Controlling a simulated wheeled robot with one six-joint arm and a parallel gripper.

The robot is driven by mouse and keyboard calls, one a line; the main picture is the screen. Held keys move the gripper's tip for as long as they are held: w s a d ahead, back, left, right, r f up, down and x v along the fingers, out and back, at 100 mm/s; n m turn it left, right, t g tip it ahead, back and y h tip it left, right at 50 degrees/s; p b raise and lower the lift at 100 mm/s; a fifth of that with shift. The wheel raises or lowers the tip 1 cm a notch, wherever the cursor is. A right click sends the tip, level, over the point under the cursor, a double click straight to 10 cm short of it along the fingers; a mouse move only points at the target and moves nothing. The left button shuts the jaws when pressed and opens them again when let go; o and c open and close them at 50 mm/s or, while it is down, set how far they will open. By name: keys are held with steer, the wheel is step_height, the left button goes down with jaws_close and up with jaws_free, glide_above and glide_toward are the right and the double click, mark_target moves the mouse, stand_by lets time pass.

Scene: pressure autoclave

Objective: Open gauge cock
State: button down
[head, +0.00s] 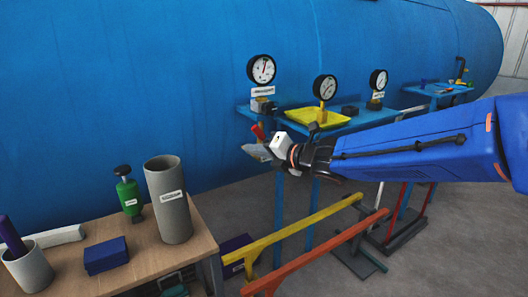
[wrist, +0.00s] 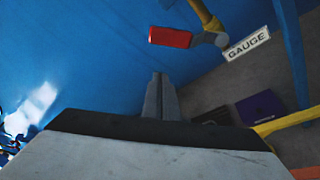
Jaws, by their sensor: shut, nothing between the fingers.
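The gauge cock's red handle (wrist: 170,37) shows in the wrist view, lying roughly level beside a brass-coloured pipe (wrist: 207,14). A white tag reading GAUGE (wrist: 247,45) hangs to its right. In the head view the red handle (head: 258,131) is small, below the left dial gauge (head: 261,69). My gripper (wrist: 160,95) is shut and empty, its fingertips pointing toward the handle, with a visible gap in the wrist view. In the head view my gripper (head: 258,151) is just below the handle and partly hides the cock's surroundings.
The big blue vessel (head: 130,80) fills the background. Yellow (head: 300,232) and orange rails (head: 318,252) stand below. A wooden bench (head: 140,255) with a grey cylinder (head: 168,205) is at lower left.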

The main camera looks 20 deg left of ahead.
mark_target(260, 131)
steer(key=shift+w+d+r, duration=0.15)
steer(key=shift+w+r, duration=0.4)
steer(key=shift+w, duration=0.25)
steer(key=shift+w+d+r, duration=0.1)
steer(key=shift+w+r, duration=0.4)
steer(key=shift+w, duration=0.25)
steer(key=w+r+m, duration=0.1)
steer(key=w+d+m+y, duration=0.1)
steer(key=m, duration=0.1)
steer(key=shift+d+r, duration=0.3)
steer(key=shift+r, duration=0.1)
steer(key=shift+w+d+r+m+y, duration=0.35)
steer(key=shift+w+d+m, duration=0.2)
steer(key=shift+m, duration=0.4)
steer(key=shift+w+d+r+m+y, duration=0.2)
steer(key=shift+w+d+m+y, duration=0.25)
steer(key=shift+m, duration=0.5)
steer(key=shift+a, duration=0.1)
